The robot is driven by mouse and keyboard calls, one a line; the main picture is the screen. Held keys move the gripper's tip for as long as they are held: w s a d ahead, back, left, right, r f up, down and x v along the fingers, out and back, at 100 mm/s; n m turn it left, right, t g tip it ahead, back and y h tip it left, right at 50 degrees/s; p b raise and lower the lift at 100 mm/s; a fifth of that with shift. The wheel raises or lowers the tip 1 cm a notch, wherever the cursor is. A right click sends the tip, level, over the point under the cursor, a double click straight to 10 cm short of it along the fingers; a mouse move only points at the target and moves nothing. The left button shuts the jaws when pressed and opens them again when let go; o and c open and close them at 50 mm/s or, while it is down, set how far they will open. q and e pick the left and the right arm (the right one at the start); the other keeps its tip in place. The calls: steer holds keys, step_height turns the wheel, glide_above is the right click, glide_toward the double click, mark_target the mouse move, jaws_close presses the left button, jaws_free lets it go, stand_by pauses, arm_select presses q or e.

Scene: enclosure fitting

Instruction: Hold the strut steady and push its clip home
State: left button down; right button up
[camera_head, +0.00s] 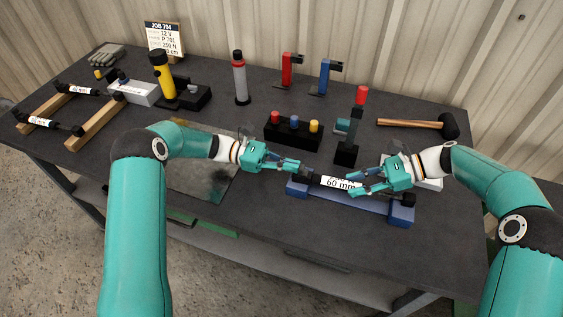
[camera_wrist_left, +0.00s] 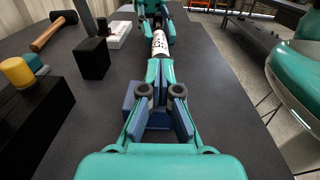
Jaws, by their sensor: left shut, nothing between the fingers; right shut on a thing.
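A strut with a white "60 mm" label (camera_head: 335,183) lies along a blue cradle (camera_head: 350,204) at the front of the bench. My right gripper (camera_head: 354,183) is shut on the strut near its middle. My left gripper (camera_head: 298,167) is shut and empty, with its fingertips at the strut's left end. In the left wrist view, the closed left fingertips (camera_wrist_left: 160,66) point along the strut's white label (camera_wrist_left: 160,43), with my right gripper beyond it. A dark fitting (camera_head: 306,176) shows at the strut's left end. I cannot tell whether it is the clip or how far it is seated.
Behind the cradle stand a black block with coloured knobs (camera_head: 292,133) and a red-topped post (camera_head: 359,105). A mallet (camera_head: 428,124) lies at back right. Other struts rest on wooden rails (camera_head: 98,119) at left. The bench front edge is close to the cradle.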

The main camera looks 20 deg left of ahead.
steer(key=shift+s+a+f, duration=0.1)
steer(key=shift+f, duration=0.05)
arm_select(q)
steer(key=a, duration=1.4)
steer(key=shift+s+f, duration=0.1)
steer(key=shift+s, duration=0.1)
arm_select(e)
steer(key=o, duration=0.9)
steer(key=shift+o, duration=0.2)
steer(key=shift+r, duration=0.2)
